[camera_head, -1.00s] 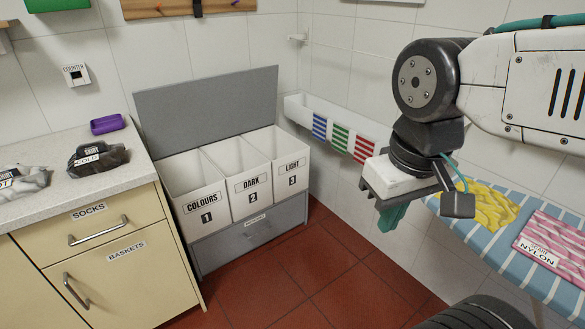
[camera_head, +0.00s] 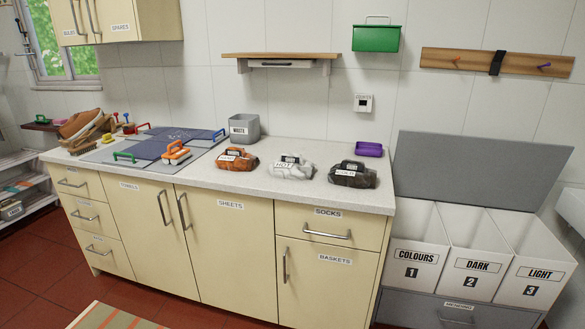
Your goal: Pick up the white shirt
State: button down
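Each of these also has a dark clip and a label. Gaps separate the three. My gripper is not in view.
A grey waste bin (camera_head: 245,128) and a purple box (camera_head: 369,149) stand behind the bundles. A blue board (camera_head: 166,143) with coloured-handled tools is at left. Open bins for colours (camera_head: 418,254), dark and light stand right of the counter.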

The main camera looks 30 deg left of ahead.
aim_at(290, 166)
jog(key=u, duration=2.6)
jog(key=i, duration=3.95)
jog(key=z, duration=4.45)
jog(key=i, duration=0.5)
jog(key=z, duration=0.15)
